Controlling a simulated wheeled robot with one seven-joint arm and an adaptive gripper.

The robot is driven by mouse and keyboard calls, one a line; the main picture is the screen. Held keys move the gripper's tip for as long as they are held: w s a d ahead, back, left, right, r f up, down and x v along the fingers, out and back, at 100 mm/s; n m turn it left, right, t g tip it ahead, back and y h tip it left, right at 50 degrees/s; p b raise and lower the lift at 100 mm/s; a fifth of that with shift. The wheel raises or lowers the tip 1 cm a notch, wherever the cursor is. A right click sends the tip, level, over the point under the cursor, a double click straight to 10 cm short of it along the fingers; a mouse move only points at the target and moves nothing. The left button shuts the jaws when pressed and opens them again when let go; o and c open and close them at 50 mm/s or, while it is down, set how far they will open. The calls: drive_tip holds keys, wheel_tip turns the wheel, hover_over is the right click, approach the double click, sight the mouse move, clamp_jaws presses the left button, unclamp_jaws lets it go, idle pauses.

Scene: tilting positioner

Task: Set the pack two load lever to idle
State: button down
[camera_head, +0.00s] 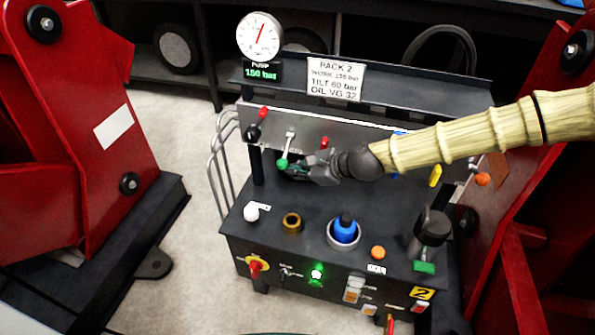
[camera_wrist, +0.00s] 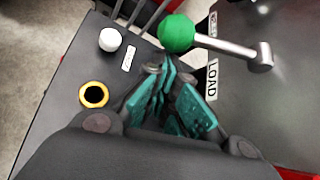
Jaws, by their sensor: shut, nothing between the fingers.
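The pack two console (camera_head: 262,229) stands between two red frames, under a "PACK 2" sign (camera_head: 334,80). The load lever has a green ball knob (camera_head: 282,164) on a metal stem that hangs down from its pivot on the sloped panel. In the wrist view the green knob (camera_wrist: 176,34) sits just beyond the fingertips, beside a "LOAD" label (camera_wrist: 212,80). My gripper (camera_head: 296,169) is beside the knob, to its right in the head view. In the wrist view my gripper (camera_wrist: 172,85) is shut with its teal pads together and nothing held. Whether it touches the knob I cannot tell.
A white knob (camera_head: 251,211), brass ring (camera_head: 292,222) and blue knob (camera_head: 344,229) stand on the deck below. A gauge (camera_head: 259,37) above a "150 bar" display (camera_head: 262,72) is at the back.

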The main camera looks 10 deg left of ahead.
drive_tip(key=shift+r, duration=0.15)
drive_tip(key=shift+s+r+p, duration=0.1)
drive_tip(key=shift+s+p, duration=0.05)
drive_tip(key=shift+p, duration=0.4)
